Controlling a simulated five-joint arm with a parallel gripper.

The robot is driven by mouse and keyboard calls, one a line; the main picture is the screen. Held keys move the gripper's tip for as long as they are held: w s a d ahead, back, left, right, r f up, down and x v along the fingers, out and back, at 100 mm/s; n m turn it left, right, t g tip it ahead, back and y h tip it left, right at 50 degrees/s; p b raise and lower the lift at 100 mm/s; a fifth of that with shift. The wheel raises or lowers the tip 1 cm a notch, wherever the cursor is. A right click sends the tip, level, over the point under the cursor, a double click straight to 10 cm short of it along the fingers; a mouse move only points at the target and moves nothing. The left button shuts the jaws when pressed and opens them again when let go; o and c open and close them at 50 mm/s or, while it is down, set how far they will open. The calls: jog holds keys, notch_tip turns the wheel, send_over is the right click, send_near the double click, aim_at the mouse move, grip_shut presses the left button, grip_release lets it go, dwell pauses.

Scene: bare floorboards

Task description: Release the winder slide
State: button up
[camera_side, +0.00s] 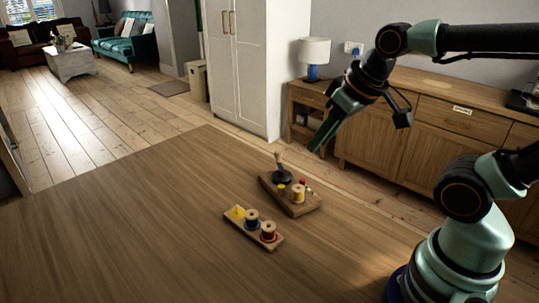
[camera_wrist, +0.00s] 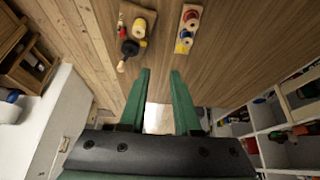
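The winder (camera_side: 300,209) is a wooden base on the table, with a black part and upright wooden handle (camera_side: 279,159) at its back left, a yellow spool (camera_side: 298,194) and a small red knob (camera_side: 303,182). In the wrist view, the winder base (camera_wrist: 148,11) is at the top, with the handle (camera_wrist: 121,66) pointing down-left. I cannot tell which part is the slide. My gripper (camera_side: 315,149) is in the air, above and to the right of the winder in the side view, touching nothing. In the wrist view its green fingers (camera_wrist: 160,72) are apart with nothing between them.
A wooden rack (camera_side: 245,234) stands in front-left of the winder, carrying yellow, blue and red spools; it also shows in the wrist view (camera_wrist: 187,34). The tabletop (camera_side: 130,230) is clear to the left.

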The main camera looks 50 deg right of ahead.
jog(key=shift+w+d+f, duration=0.15)
jog(key=shift+w+d, duration=0.1)
jog(key=shift+w, duration=0.1)
grip_shut()
jog(key=w+d+f+g+h, duration=0.1)
jog(key=w+d+f+g, duration=0.1)
jog(key=w+d+f, duration=0.7)
jog(key=shift+d+f, duration=0.6)
jog(key=shift+f, duration=0.05)
